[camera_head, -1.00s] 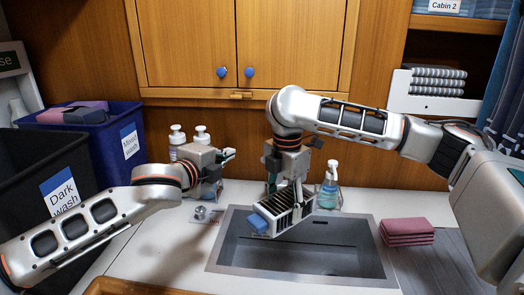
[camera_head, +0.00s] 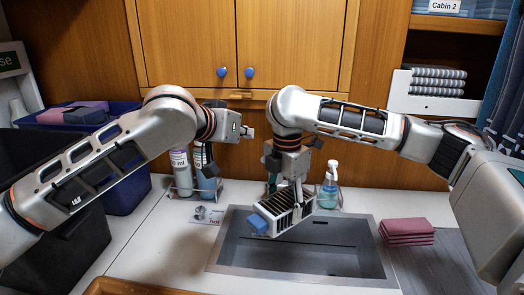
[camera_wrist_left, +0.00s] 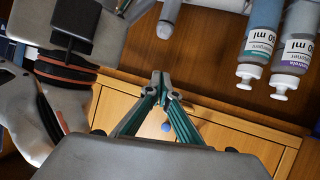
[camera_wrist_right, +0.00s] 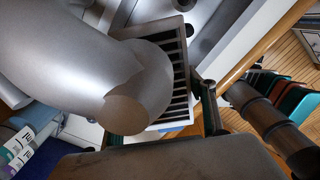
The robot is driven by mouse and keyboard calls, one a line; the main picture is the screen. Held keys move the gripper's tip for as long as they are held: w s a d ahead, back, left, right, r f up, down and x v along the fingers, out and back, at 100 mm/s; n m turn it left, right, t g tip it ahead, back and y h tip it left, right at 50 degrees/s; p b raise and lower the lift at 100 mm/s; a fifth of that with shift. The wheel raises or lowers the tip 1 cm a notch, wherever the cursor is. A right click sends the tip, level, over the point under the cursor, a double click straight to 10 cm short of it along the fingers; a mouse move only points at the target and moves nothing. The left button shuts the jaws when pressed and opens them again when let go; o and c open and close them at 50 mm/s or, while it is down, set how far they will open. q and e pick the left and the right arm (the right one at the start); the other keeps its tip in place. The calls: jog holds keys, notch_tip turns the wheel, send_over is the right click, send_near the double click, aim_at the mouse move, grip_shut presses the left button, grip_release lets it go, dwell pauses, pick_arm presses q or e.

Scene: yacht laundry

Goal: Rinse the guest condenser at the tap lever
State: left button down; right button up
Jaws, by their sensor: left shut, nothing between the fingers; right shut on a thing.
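The guest condenser (camera_head: 284,208), a pale slatted block with a blue end, is tilted over the left part of the sink (camera_head: 225,255). My right gripper (camera_head: 296,190) is shut on it. Its dark slats also show in the right wrist view (camera_wrist_right: 178,72), partly hidden by a large smooth grey curved body that I cannot identify for sure. A small round metal knob (camera_head: 201,211) on a labelled plate sits left of the sink; I cannot tell whether it is the tap lever. My left gripper (camera_head: 250,132) is shut and empty, raised above the counter; its fingertips meet in the left wrist view (camera_wrist_left: 160,80).
Bottles (camera_head: 181,170) stand in a rack behind the knob. A soap bottle (camera_head: 330,185) stands behind the sink. Folded red cloths (camera_head: 407,232) lie to its right. Laundry bins (camera_head: 85,245) fill the left.

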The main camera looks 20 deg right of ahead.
pick_arm(q)
jog(key=x, duration=1)
jog(key=f, duration=0.3)
jog(key=shift+s+a+f, duration=0.25)
jog(key=shift+s, duration=0.1)
jog(key=shift+s+f, duration=0.1)
jog(key=shift+f, duration=0.1)
